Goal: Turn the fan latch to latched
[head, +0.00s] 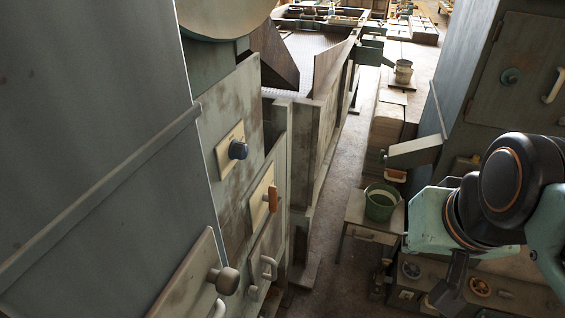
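On the grey cabinet front at the left, a dark round knob (238,150) sits on a cream plate. Below and right of it, an orange-brown handle (272,198) stands upright on another pale plate. I cannot read the labels, so I cannot tell which of these is the fan latch or how it is set. My arm is at the right, and its dark end with my gripper (452,288) hangs low there, well apart from both controls. Its fingers are too unclear to show whether they are open or shut.
A green bucket (381,202) stands on a small table. A narrow floor aisle (335,200) runs between the machines. A grey cabinet (515,90) stands at the right.

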